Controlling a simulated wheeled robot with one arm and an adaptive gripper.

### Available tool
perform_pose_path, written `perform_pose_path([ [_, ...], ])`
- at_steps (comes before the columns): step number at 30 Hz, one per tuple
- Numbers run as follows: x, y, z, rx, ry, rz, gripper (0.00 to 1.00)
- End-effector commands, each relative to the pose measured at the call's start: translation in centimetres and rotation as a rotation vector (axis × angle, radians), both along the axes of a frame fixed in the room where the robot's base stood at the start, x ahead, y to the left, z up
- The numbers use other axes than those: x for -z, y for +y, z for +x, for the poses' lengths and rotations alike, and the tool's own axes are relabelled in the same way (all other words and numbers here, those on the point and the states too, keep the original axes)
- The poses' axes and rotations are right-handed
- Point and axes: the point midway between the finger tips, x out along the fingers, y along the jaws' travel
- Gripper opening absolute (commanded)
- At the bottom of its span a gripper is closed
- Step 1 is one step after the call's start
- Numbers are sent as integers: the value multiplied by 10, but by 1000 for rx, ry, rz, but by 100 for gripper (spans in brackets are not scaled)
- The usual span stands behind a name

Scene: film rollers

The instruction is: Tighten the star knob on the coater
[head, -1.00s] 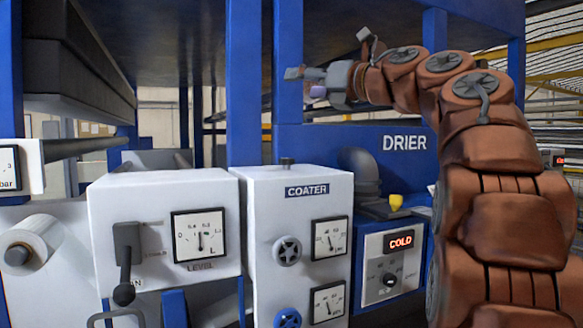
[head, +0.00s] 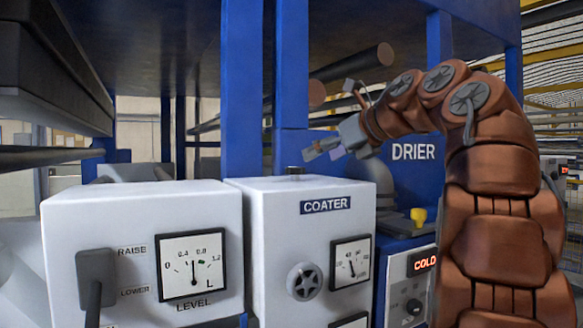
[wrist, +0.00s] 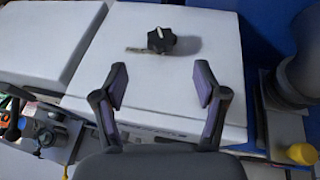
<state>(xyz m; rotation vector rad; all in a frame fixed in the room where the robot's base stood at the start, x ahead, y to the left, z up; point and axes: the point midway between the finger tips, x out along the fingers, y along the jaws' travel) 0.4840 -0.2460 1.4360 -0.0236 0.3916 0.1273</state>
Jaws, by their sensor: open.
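The coater (head: 277,224) is a white cabinet with a dark label on its front. A black star knob (wrist: 161,40) with a pale centre sits on its flat top in the wrist view, with a short bar beside it. It shows only as a small dark stub (head: 296,172) in the head view. My gripper (head: 322,150) is above the coater top, pointing left and slightly down. In the wrist view, my gripper's fingers (wrist: 160,88) are apart with nothing between them, and the knob lies beyond their tips.
A white level box (head: 140,235) with a lever stands to the left. The blue drier (head: 413,178) with a yellow knob (head: 418,216) is at the right. Blue posts (head: 241,90) rise behind the coater.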

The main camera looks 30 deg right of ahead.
Motion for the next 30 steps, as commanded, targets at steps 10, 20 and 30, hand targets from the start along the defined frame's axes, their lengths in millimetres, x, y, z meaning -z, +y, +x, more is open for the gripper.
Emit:
perform_pose_path([
  [10, 14, -1, 29, 9, 4, 2, 72],
  [20, 28, 3, 64, 10, 2, -2, 72],
  [30, 30, 4, 69, 9, 2, -2, 72],
])
